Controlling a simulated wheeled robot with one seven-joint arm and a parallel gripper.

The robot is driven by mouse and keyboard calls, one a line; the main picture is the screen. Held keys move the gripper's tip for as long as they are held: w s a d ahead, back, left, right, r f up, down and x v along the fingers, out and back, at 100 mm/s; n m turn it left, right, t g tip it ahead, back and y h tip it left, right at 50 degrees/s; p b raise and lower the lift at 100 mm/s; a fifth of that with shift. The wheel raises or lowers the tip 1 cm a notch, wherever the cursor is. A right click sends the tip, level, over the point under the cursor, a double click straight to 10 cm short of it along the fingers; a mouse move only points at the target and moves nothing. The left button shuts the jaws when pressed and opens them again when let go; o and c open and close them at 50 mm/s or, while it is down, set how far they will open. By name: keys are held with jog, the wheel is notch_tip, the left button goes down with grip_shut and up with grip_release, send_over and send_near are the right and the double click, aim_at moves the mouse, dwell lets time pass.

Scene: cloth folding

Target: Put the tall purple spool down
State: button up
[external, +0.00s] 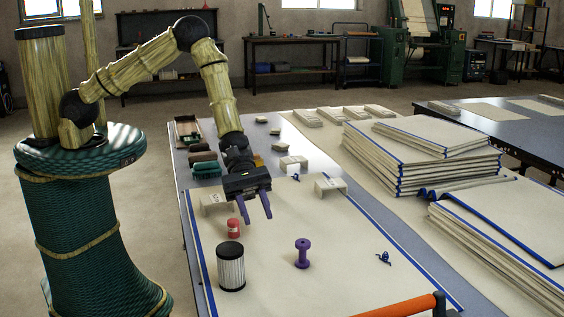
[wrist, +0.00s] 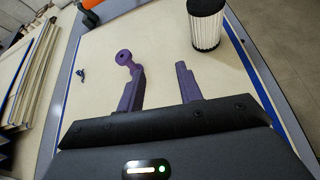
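The tall purple spool (external: 302,254) stands upright on the cream cloth (external: 330,225), right of and nearer the camera than my gripper (external: 257,219) in the external view. My gripper's purple fingers are apart with nothing between them, pointing down above the cloth. In the wrist view, the spool (wrist: 124,59) shows just beyond the left fingertip of my gripper (wrist: 159,67); that finger hides part of its lower end. The external view shows the spool apart from the fingers.
A black-and-white ribbed cylinder (external: 231,268) and a small red spool (external: 233,228) stand left of the purple spool. A small blue tie (external: 383,257) lies to its right. Cloth around the spool is clear.

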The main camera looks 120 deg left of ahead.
jog(key=s+d+r+m+g+y, duration=0.1)
jog(key=s+d+r+m+g, duration=0.2)
jog(key=s+m, duration=0.35)
jog(key=s+d+r+m+g, duration=0.2)
jog(key=s+d+m+g, duration=0.25)
jog(key=s, duration=0.35)
jog(key=s+a+r+m+y, duration=0.3)
jog(key=s+r+m, duration=0.1)
jog(key=s+m, duration=0.3)
jog(key=s+a+r+m+y, duration=0.2)
jog(key=s+r+m+y, duration=0.2)
jog(key=s+m, duration=0.3)
jog(key=shift+s+a+m+t, duration=0.3)
jog(key=shift+a+m+t, duration=0.1)
jog(key=shift+t, duration=0.05)
